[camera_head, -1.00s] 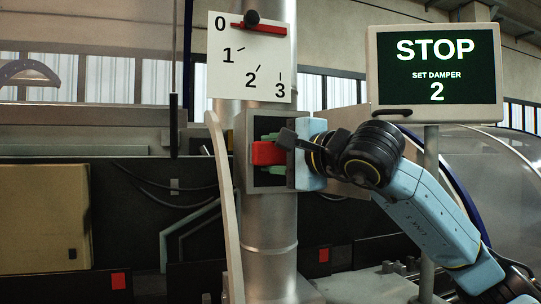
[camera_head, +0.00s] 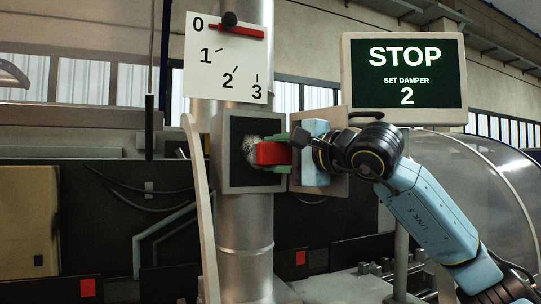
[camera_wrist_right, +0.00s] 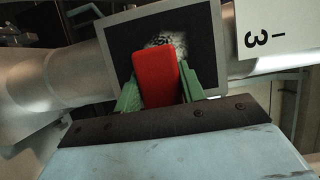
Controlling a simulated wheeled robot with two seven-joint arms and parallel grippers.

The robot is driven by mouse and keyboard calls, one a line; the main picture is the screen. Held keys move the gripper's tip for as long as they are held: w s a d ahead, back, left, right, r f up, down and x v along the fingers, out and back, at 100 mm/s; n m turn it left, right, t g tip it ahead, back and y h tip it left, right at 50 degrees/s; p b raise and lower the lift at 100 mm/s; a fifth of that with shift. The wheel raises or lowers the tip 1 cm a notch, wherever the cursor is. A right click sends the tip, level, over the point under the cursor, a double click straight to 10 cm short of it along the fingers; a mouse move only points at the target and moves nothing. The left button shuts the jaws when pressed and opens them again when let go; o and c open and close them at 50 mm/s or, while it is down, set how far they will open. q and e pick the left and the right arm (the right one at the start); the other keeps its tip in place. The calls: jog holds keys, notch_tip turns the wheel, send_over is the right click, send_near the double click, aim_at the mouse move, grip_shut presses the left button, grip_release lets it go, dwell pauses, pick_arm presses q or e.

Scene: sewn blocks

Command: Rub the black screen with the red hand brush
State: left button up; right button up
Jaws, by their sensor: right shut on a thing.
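My right gripper (camera_head: 273,152) has green fingers and is shut on the red hand brush (camera_head: 271,153), at the right part of the black screen (camera_head: 238,130). The screen is a dark panel in a grey square frame on a metal pipe. A pale grey speckled patch (camera_head: 249,147) shows on it, left of the brush. In the right wrist view the red brush (camera_wrist_right: 157,80) stands between the green fingers, and the patch (camera_wrist_right: 172,42) shows beyond its tip. I cannot tell whether the brush touches the screen. My left gripper is not in view.
A grey plate (camera_head: 338,185) stands right of the frame, behind my wrist. A dial card (camera_head: 205,80) numbered 0 to 3, with a red pointer (camera_head: 245,32), is above. A sign (camera_head: 405,75) reads "STOP SET DAMPER 2". A curved pale strip (camera_head: 199,200) stands left of the pipe.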

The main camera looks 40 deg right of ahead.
jog(key=shift+d+r, duration=0.15)
jog(key=shift+w+a+p, duration=0.15)
jog(key=shift+a+p, duration=0.3)
jog(key=shift+a, duration=0.15)
jog(key=shift+w+a+p, duration=0.15)
jog(key=shift+w+a, duration=0.05)
jog(key=shift+a, duration=0.65)
jog(key=shift+w+a+p, duration=0.15)
jog(key=shift+w+a, duration=0.1)
jog(key=shift+a, duration=0.6)
jog(key=shift+w+a+p, duration=0.15)
jog(key=shift+w+a, duration=0.05)
jog(key=shift+a, duration=0.65)
jog(key=shift+d+r, duration=0.1)
jog(key=shift+r, duration=0.3)
jog(key=shift+s+d+f, duration=0.1)
jog(key=shift+s+d, duration=0.05)
jog(key=shift+d, duration=0.45)
jog(key=shift+s+d+b, duration=0.2)
jog(key=shift+d+b, duration=0.05)
jog(key=shift+d, duration=0.6)
jog(key=shift+s+d+b, duration=0.25)
jog(key=shift+d, duration=0.6)
jog(key=shift+s+d+b, duration=0.2)
jog(key=shift+d+b, duration=0.05)
jog(key=shift+d, duration=0.6)
jog(key=shift+a, duration=0.15)
